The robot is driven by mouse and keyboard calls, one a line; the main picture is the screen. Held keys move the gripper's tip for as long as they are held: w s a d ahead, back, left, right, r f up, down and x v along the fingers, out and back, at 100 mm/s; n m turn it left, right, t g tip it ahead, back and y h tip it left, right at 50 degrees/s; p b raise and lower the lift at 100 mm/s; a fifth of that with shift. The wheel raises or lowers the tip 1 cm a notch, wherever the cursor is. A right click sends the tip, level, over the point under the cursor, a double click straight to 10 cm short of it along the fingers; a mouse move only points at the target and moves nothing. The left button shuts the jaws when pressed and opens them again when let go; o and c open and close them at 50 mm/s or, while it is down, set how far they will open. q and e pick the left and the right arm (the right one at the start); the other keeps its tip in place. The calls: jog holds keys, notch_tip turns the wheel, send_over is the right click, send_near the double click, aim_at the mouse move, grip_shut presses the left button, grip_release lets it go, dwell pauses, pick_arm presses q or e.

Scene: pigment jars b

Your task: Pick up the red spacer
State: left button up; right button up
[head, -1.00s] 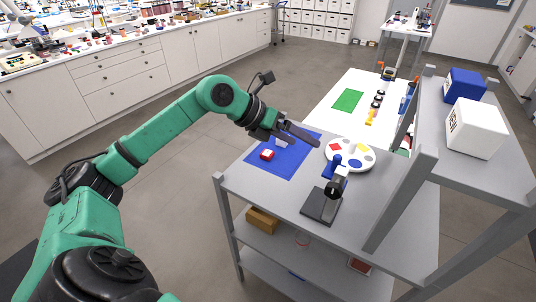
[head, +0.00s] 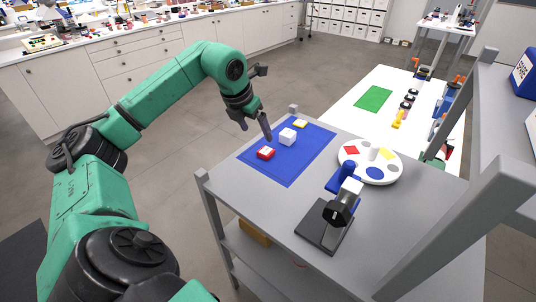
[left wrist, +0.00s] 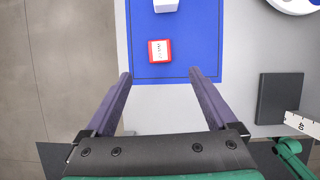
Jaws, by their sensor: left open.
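The red spacer (head: 266,153) is a small red block with a white, marked top. It lies on the blue mat (head: 284,171), near the mat's left front part. It also shows in the left wrist view (left wrist: 160,51), beyond and between the fingertips, apart from them. My left gripper (head: 257,128) points down over the mat, just behind the red spacer in the head view. In the left wrist view it (left wrist: 160,76) is open with nothing between its fingers. My right gripper is not in view.
A white cube (head: 287,137) and a yellow block (head: 300,124) are also on the mat. A round white palette (head: 370,174) with coloured spots stands to the right. A stand with a black base (head: 323,226) is in front of it. Grey shelf posts (head: 440,215) rise at the right.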

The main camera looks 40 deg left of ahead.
aim_at(267, 149)
pick_arm(q)
jog(key=p+x, duration=0.2)
jog(key=x, duration=0.3)
jog(key=p+x, duration=0.2)
jog(key=x, duration=0.3)
jog(key=shift+w+f, duration=0.25)
jog(key=shift+w, duration=0.15)
jog(key=shift+w+a+f, duration=0.1)
jog(key=shift+f, duration=0.15)
jog(key=shift+r, duration=0.1)
jog(key=c, duration=1.3)
grip_shut()
jog(key=shift+r, duration=0.1)
